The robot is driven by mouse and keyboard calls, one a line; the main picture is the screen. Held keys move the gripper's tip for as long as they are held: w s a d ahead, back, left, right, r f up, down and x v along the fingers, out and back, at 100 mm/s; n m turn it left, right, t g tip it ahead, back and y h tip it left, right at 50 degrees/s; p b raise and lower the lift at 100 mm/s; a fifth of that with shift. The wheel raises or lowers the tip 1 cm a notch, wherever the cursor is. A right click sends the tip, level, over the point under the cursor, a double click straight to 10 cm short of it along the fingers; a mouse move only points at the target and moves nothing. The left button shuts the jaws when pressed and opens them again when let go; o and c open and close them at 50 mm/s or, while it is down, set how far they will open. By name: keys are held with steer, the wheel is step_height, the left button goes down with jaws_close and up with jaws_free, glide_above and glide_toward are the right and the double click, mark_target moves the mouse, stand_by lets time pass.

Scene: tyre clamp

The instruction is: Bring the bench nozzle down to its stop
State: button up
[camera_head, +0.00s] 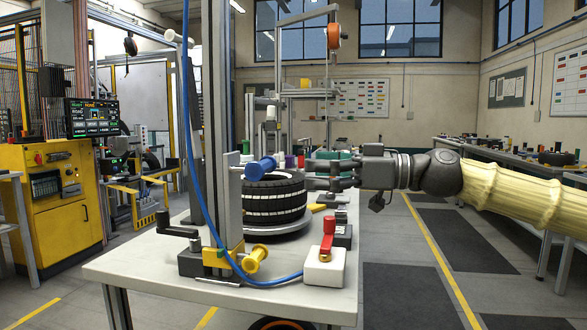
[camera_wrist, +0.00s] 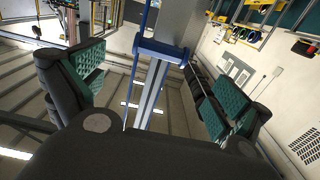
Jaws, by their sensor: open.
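A grey upright column (camera_head: 230,175) stands on the bench. A blue spool-shaped handle (camera_head: 260,168) sticks out from it in front of a black tyre (camera_head: 275,203). A yellow spool-shaped handle (camera_head: 255,260) sits low at the column's foot. I cannot make out the nozzle itself. My gripper (camera_head: 308,175) is level with the tyre's top, to the right of the blue handle and apart from it. In the wrist view its teal-padded fingers stand wide open and empty (camera_wrist: 155,85), with the blue handle (camera_wrist: 160,50) showing in the gap beyond them.
A red-levered valve on a white box (camera_head: 325,265) stands at the bench's front right. A black crank (camera_head: 175,225) is at the left. A blue hose (camera_head: 190,130) loops down past the column. The bench top (camera_head: 150,268) is clear at the front left.

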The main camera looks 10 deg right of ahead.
steer(key=shift+v, duration=1.8)
